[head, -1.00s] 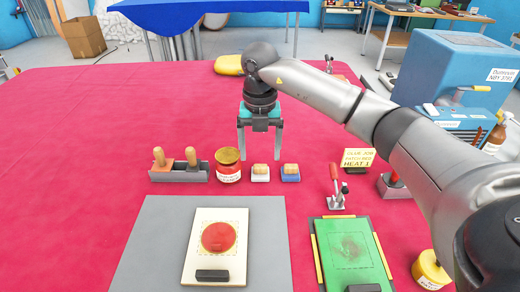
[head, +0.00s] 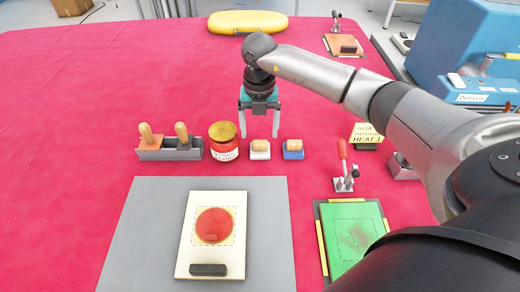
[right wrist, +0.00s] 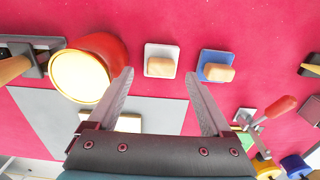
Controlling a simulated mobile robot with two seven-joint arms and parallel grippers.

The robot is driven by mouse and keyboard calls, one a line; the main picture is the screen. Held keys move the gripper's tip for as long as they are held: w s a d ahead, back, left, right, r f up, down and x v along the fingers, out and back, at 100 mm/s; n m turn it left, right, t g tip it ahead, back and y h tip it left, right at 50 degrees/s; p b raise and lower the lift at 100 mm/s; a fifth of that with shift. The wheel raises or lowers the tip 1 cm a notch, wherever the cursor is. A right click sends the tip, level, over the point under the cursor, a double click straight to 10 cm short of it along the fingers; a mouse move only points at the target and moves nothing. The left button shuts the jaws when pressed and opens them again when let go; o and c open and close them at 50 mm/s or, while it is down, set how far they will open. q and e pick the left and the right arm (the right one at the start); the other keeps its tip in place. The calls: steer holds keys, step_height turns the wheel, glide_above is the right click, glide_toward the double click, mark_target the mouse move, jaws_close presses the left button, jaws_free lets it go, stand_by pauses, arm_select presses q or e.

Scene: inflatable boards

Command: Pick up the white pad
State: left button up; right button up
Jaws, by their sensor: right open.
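The white pad (head: 260,155) is a small white block with a wooden grip on top. It sits on the red cloth between a red jar and a blue pad. My right gripper (head: 260,133) points down, with its open fingers just behind and above the white pad in the head view. In the right wrist view the white pad (right wrist: 150,52) lies beyond the open fingertips (right wrist: 159,73), between their lines and apart from them. My left gripper is in neither view.
Close beside the white pad stand the red jar (head: 224,152) and the blue pad (head: 293,154). A grey holder (head: 170,155) with wooden-handled tools is further left. A grey mat (head: 150,235) with a cream board lies in front. Behind, the cloth is mostly clear.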

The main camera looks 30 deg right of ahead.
mark_target(260, 142)
step_height(260, 142, down, 6)
steer(key=shift+s+r+b, duration=0.1)
steer(key=shift+s+b, duration=0.05)
steer(key=shift+b, duration=0.35)
steer(key=shift+r, duration=0.1)
steer(key=c, duration=1.1)
arm_select(q)
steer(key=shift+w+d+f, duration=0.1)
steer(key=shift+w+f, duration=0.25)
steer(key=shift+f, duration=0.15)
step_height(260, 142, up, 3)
steer(key=p, duration=0.3)
arm_select(e)
step_height(260, 142, up, 20)
